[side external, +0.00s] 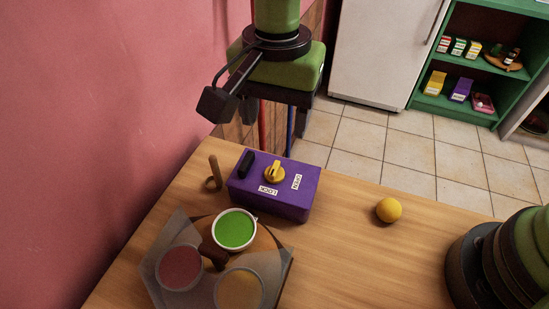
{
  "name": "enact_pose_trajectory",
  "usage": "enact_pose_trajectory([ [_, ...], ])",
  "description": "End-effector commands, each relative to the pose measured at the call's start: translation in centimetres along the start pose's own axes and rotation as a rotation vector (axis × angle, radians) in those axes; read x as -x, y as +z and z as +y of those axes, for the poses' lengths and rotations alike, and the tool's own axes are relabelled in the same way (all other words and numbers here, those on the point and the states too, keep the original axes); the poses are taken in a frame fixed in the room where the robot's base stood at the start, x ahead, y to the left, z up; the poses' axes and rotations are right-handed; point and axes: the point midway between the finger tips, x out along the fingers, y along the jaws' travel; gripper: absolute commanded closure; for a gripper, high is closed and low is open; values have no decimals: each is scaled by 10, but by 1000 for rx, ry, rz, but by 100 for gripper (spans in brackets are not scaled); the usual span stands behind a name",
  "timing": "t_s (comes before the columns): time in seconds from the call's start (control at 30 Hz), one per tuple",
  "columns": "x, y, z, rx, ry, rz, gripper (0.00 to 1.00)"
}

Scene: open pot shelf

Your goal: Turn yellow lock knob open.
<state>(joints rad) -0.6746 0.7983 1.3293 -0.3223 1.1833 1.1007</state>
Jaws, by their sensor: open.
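The yellow lock knob (275,173) sits on top of a purple box (281,212) on the wooden table. Two white labels lie beside the knob, one in front of it (268,190) and one to its right (297,181); they appear to read LOCK and OPEN. The knob's raised grip is small, and I cannot tell surely which label it points to. My gripper (276,150) hangs above and behind the box, its red and blue fingers apart and empty. The fingertips appear clear of the knob.
A black handle (246,164) is on the box's left. A small wooden item (213,172) stands beside the box. In front, a grey tray (151,272) holds cups, one green-filled (235,229). A yellow ball (388,210) lies right. The table between box and ball is clear.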

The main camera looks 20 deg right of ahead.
Motion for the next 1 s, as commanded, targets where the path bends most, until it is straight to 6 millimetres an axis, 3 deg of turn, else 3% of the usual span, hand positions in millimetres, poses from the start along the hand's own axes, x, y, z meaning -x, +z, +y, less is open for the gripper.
enact_pose_trajectory([
  [0.17, -18, 2, -1, -6, 11, 1, 38],
  [0.6, -92, 2, 0, -6, 10, -1, 38],
  [1.0, -103, 2, -1, -5, 5, 0, 38],
])
